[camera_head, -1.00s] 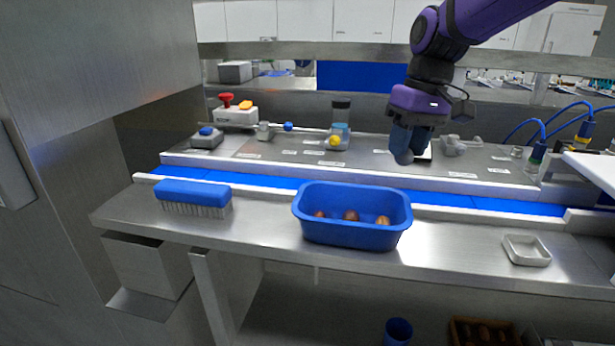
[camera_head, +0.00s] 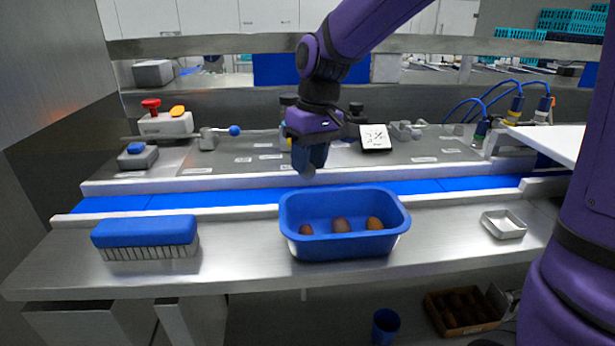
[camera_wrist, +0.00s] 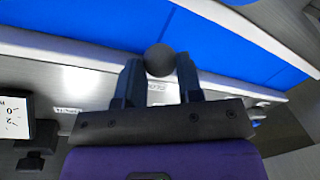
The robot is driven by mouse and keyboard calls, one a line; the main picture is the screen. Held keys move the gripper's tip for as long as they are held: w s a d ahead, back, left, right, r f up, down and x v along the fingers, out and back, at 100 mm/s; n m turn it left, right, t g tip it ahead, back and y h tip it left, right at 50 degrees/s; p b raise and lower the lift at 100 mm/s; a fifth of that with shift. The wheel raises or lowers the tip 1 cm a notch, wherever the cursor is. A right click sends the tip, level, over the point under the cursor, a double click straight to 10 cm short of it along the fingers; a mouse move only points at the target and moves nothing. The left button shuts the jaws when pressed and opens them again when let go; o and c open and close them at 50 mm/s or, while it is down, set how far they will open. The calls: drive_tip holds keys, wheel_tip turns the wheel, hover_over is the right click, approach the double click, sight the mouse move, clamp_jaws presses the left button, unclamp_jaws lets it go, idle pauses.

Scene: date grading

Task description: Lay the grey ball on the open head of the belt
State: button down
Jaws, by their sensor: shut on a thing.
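My gripper (camera_wrist: 160,77) is shut on the grey ball (camera_wrist: 159,60), which shows dark and round between the fingertips in the wrist view. In the head view my gripper (camera_head: 309,165) hangs above the blue belt (camera_head: 240,195), behind the blue tub. The ball is hard to make out there. In the wrist view the belt (camera_wrist: 235,45) lies beyond the ball, with a metal rail along it. I cannot tell which part of the belt is its open head.
A blue tub (camera_head: 345,243) with several brown dates stands in front of the belt. Behind the belt stand a red-knobbed box (camera_head: 165,122), a blue-button box (camera_head: 137,156) and a dial card (camera_head: 375,138).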

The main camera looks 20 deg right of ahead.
sight(309, 177)
drive_tip(key=shift+f, duration=1.9)
drive_tip(key=c, duration=0.8)
unclamp_jaws()
drive_tip(key=shift+f, duration=0.1)
wheel_tip(309, 177, up, 12)
drive_tip(key=d, duration=0.2)
drive_tip(key=s+d+m+t, duration=0.1)
drive_tip(key=s+d+t, duration=0.1)
drive_tip(key=s, duration=0.5)
drive_tip(key=s+d+m+t+h, duration=0.1)
drive_tip(key=s+d+m+t, duration=0.1)
drive_tip(key=s+d, duration=0.3)
drive_tip(key=s+d+m+t, duration=0.1)
drive_tip(key=s+d, duration=0.3)
drive_tip(key=s, duration=0.4)
drive_tip(key=shift+s+d+f+m+t+h, duration=0.25)
drive_tip(key=shift+s+f+m+t+h, duration=0.05)
drive_tip(key=shift+s+f+t+h, duration=0.1)
